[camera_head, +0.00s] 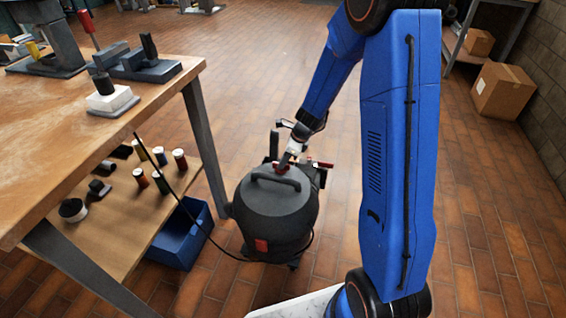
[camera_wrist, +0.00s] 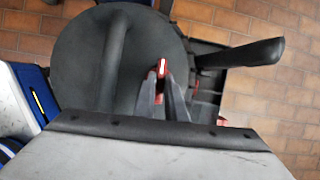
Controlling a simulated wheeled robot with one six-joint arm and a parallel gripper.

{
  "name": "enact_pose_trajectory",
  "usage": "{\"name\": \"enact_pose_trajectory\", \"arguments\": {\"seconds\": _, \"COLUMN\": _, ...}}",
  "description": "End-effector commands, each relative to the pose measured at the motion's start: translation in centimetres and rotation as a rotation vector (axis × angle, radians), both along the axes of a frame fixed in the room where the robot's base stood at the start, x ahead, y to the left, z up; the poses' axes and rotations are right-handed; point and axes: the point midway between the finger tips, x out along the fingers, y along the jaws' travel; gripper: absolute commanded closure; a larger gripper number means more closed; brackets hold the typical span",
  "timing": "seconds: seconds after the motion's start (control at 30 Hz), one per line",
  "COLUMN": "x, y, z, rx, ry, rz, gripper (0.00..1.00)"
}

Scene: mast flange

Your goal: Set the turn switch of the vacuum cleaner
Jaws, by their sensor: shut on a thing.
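The dark grey vacuum cleaner (camera_head: 275,215) stands upright on the tiled floor beside the workbench, with a carry handle across its lid. Its lid also shows in the wrist view (camera_wrist: 75,62). The turn switch (camera_wrist: 163,67) is a small red piece with a pale mark on the lid, right of the carry handle. My gripper (camera_wrist: 161,88) reaches down over the lid and its fingertips are closed on the switch. In the head view my gripper (camera_head: 285,163) is small at the far side of the lid, and the fingers partly cover the switch.
The wooden workbench (camera_head: 110,150) stands close on the left, with a blue bin (camera_head: 183,235) under it. A black cord (camera_head: 190,210) runs from the bench to the vacuum. A black upright grip (camera_wrist: 240,54) is right of the lid. Open floor lies behind; cardboard boxes (camera_head: 505,92) are far right.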

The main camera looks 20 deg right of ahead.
Motion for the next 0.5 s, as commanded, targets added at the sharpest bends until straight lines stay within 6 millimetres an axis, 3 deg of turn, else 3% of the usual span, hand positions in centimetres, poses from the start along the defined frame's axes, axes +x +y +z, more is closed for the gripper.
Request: {"name": "enact_pose_trajectory", "arguments": {"seconds": 0.5, "x": 0.38, "y": -0.17, "z": -0.03, "rx": 0.0, "ry": 0.001, "rz": 0.403, "gripper": 1.0}}
